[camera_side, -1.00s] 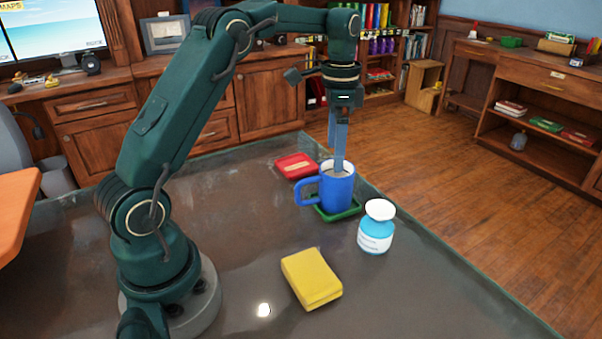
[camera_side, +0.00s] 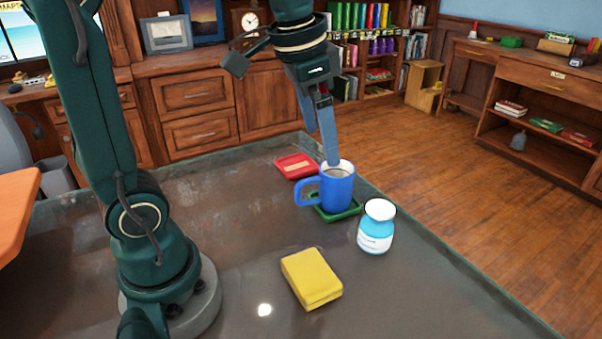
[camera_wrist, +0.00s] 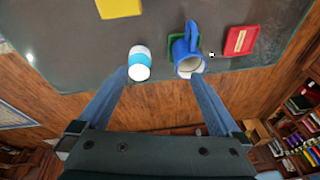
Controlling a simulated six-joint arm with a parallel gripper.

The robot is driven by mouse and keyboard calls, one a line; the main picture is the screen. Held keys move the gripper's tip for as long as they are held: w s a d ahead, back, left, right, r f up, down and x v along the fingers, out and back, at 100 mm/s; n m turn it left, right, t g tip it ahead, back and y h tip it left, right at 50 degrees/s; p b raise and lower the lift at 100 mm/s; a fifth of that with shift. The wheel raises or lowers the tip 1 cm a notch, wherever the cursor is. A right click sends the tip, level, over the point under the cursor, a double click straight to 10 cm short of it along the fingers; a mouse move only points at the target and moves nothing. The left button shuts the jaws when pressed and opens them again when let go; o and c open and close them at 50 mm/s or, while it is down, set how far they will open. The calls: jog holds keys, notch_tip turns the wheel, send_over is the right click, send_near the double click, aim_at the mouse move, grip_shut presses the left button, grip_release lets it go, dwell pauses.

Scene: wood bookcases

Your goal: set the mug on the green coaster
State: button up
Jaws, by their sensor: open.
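The blue mug (camera_side: 337,190) stands upright on the green coaster (camera_side: 342,213), with its handle toward the left in the side view. The wrist view also shows the mug (camera_wrist: 188,55) with the coaster (camera_wrist: 174,44) partly hidden under it. My gripper (camera_side: 326,140) is tilted, above and behind the mug. One fingertip overlaps the mug's rim in the side view; I cannot tell whether it touches. In the wrist view the two fingers (camera_wrist: 162,72) are wide apart with nothing held between them.
A white-capped blue bottle (camera_side: 376,228) stands close to the right of the mug. A red coaster (camera_side: 297,166) lies behind it. A yellow block (camera_side: 311,278) lies nearer the front. The table's far edge runs close behind the bottle and mug. The left-front tabletop is mostly clear.

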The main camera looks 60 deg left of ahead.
jog(key=s+d+f+n+t, duration=0.1)
jog(key=s+d+f, duration=0.1)
jog(key=s, duration=0.3)
jog(key=s+d+f+n+t, duration=0.1)
jog(key=s+d+f, duration=0.1)
jog(key=s, duration=0.3)
jog(key=shift+f+n+t, duration=0.3)
jog(key=shift+f, duration=0.15)
